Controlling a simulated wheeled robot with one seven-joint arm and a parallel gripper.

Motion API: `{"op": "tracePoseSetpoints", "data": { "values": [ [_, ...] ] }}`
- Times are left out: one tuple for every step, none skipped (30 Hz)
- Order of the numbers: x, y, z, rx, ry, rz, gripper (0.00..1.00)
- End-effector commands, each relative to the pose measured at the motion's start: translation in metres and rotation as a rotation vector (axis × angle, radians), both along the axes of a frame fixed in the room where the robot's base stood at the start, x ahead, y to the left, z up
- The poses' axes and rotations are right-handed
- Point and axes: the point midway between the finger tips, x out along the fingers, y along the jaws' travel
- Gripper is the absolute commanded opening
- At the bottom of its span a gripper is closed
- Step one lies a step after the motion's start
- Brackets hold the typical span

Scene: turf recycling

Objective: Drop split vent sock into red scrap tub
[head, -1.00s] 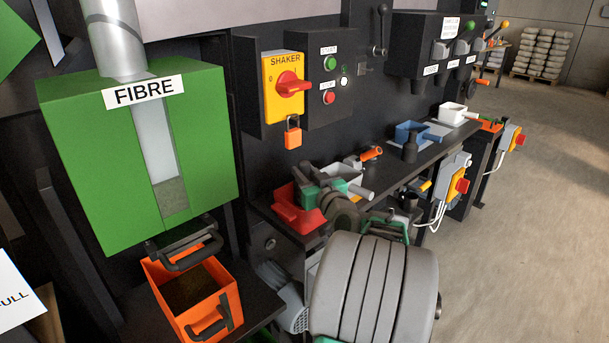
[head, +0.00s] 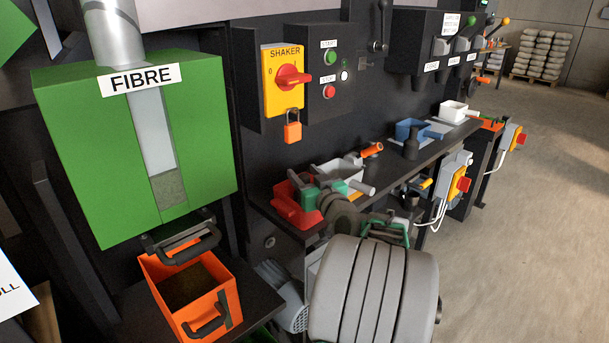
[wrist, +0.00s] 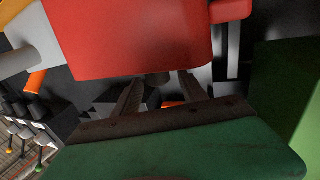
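The red scrap tub (head: 290,212) sits on the dark bench, left of a light grey tub. In the wrist view its red wall (wrist: 135,40) fills the top middle, very close. My gripper (head: 318,186) is over the tub's right side in the head view, partly overlapping it. In the wrist view the two fingers of my gripper (wrist: 160,82) stand apart, their tips running behind the red wall. A small dark shape shows between them; I cannot tell whether it is the vent sock. I cannot make out the split vent sock in either view.
A light grey tub (head: 345,174), a blue tub (head: 408,130) and a white tub (head: 453,112) stand along the bench. An orange bin (head: 188,292) is below the green FIBRE box (head: 130,150). The shaker panel (head: 283,80) is behind. Floor at right is clear.

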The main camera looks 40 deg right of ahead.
Motion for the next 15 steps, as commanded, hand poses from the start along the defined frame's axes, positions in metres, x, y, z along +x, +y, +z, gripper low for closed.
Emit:
{"op": "tracePoseSetpoints", "data": {
  "values": [
    [0.0,0.0,0.0,0.0,0.0,0.0,0.52],
    [0.0,0.0,0.0,0.0,0.0,0.0,0.52],
    [0.0,0.0,0.0,0.0,0.0,0.0,0.52],
    [0.0,0.0,0.0,0.0,0.0,0.0,0.52],
    [0.0,0.0,0.0,0.0,0.0,0.0,0.52],
    [0.0,0.0,-0.001,0.001,0.001,0.0,0.52],
    [0.0,0.0,-0.001,0.001,0.001,0.0,0.52],
    [-0.001,0.0,-0.001,0.0,0.001,-0.001,0.52],
    [-0.004,0.001,-0.001,0.001,0.001,-0.001,0.52],
    [-0.007,0.001,-0.001,0.001,0.001,-0.002,0.52],
    [-0.011,0.002,-0.001,0.001,0.001,-0.002,0.52],
    [-0.018,0.004,-0.001,-0.001,0.001,-0.004,0.52],
    [-0.024,0.006,-0.002,0.0,0.0,-0.003,0.52],
    [-0.031,0.007,-0.001,-0.001,0.0,-0.005,0.52],
    [-0.039,0.009,-0.001,0.0,-0.001,-0.005,0.52]
  ]
}}
